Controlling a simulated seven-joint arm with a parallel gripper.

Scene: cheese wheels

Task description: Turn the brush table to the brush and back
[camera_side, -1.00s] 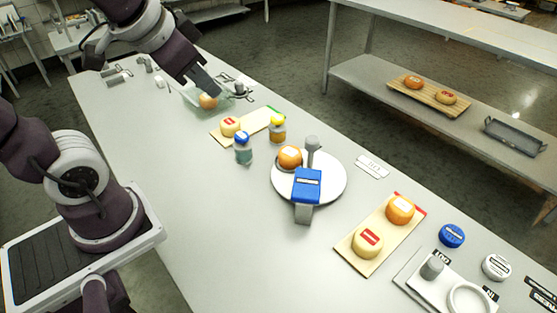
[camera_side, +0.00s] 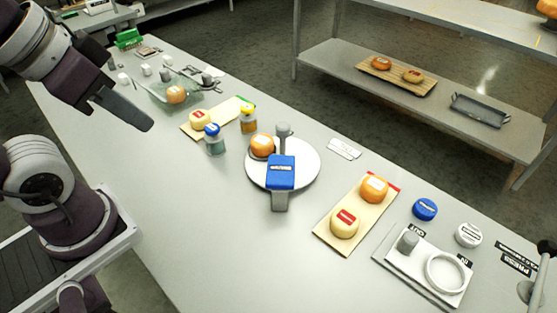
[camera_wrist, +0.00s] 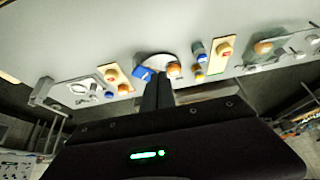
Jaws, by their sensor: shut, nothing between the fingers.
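The brush table, a round white turntable (camera_side: 305,170), stands mid-bench in the side view and also shows in the wrist view (camera_wrist: 153,62). An orange cheese wheel (camera_side: 262,146) sits on its left part. A grey upright knob (camera_side: 284,131) rises at its back. A blue labelled block on a grey stand, apparently the brush (camera_side: 281,172), overhangs its front edge, hiding part of it. Its bristles cannot be seen. My gripper (camera_side: 145,122) is shut and empty, above the bench left of the turntable and apart from it. Its fingers also show in the wrist view (camera_wrist: 157,90).
Blue-lidded (camera_side: 214,139) and yellow-lidded (camera_side: 248,120) jars stand left of the turntable, by a board (camera_side: 229,110) with a pale cheese. A glass tray (camera_side: 160,98) holds an orange cheese farther back. Another cheese board (camera_side: 335,232) and a press plate (camera_side: 398,268) lie right.

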